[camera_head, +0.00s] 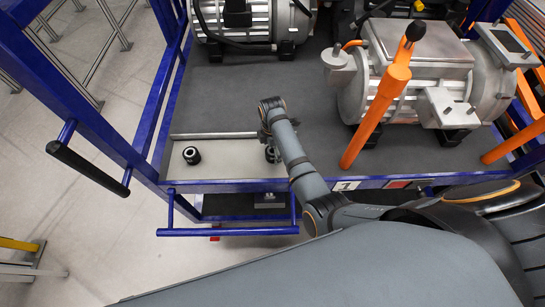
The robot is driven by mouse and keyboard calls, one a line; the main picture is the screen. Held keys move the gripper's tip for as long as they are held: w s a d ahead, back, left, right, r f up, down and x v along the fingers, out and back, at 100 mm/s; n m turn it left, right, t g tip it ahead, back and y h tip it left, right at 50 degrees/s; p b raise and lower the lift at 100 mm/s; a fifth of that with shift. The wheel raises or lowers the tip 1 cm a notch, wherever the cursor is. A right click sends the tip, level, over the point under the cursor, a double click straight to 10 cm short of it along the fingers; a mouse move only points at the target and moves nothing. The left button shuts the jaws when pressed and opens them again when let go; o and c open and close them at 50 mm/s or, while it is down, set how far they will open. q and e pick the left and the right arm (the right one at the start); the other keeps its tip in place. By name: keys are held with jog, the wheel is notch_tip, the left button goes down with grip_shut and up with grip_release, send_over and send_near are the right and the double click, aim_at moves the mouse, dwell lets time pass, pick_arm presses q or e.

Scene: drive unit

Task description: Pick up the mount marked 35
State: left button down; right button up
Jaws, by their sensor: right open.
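Two small black round mounts stand on a pale metal tray (228,171) at the front edge of the grey deck. The left mount (191,155) is in full view, with a light ring around its top opening. The right mount (270,155) is partly hidden behind my right arm. No number can be read on either one. My right gripper (266,133) is over the tray's right end, close to the right mount. It is open, but its fingertips are mostly hidden by the wrist, so contact cannot be told. My left gripper is out of view.
A silver drive unit (430,70) with an orange lever (380,110) stands to the right of my right arm. Another silver machine (250,20) stands at the back. A blue frame (90,100) bounds the left side. The deck (215,100) behind the tray is clear.

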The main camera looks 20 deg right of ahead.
jog(key=shift+s+r, duration=0.1)
jog(key=shift+s+d+r, duration=0.1)
jog(key=shift+s, duration=0.15)
jog(key=c, duration=0.4)
jog(key=shift+w, duration=0.1)
grip_shut()
